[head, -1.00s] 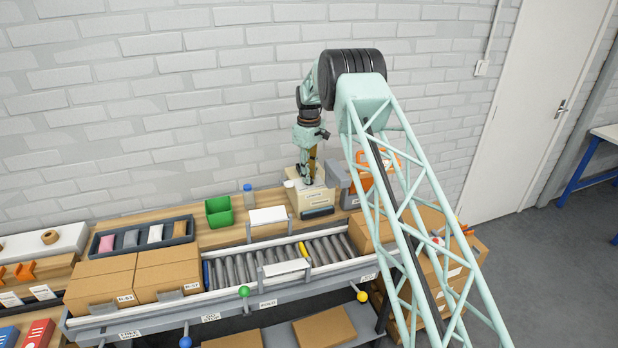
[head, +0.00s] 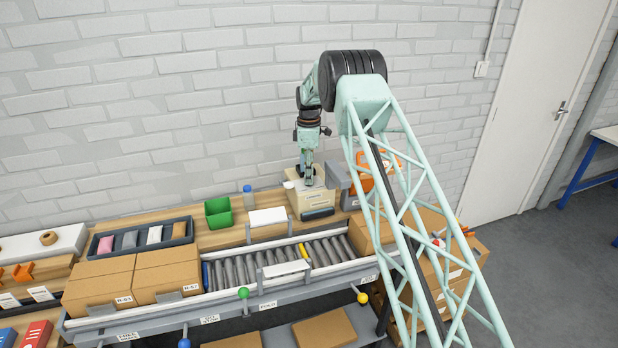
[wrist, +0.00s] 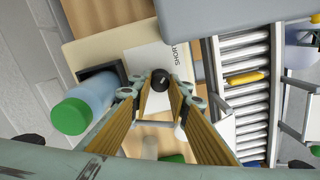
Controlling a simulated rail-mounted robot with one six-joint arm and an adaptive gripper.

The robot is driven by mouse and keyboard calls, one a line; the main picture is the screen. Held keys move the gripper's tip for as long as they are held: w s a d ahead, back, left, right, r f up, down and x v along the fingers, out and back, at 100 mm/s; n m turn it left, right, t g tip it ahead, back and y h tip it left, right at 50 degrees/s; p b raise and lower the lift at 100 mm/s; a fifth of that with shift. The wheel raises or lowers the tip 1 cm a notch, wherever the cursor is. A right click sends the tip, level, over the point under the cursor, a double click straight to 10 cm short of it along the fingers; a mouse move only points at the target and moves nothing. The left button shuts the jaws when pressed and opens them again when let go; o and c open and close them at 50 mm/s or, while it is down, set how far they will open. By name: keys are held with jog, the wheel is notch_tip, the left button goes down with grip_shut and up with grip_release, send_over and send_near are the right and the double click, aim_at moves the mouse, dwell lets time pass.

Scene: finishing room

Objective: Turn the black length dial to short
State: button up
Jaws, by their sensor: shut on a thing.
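The black length dial (wrist: 160,84) sits on top of a cream box (head: 310,205); the box also shows in the wrist view (wrist: 88,52). My gripper (head: 307,183) points down onto the box top. In the wrist view, the tips of my gripper (wrist: 158,90) are shut on the dial, one on each side. I cannot make out a pointer mark. The dial is hidden by my gripper in the head view.
A bottle (head: 248,195) and a green bin (head: 218,212) stand left of the box. A grey and orange device (head: 368,182) stands close on its right. The roller conveyor (head: 240,272) with a yellow item (head: 291,267) runs in front. The brick wall is behind.

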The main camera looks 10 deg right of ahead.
jog(key=o, duration=0.8)
jog(key=shift+o, duration=0.2)
jog(key=shift+r, duration=0.15)
notch_tip(320, 180, up, 12)
dwell(0.5)
dwell(0.4)
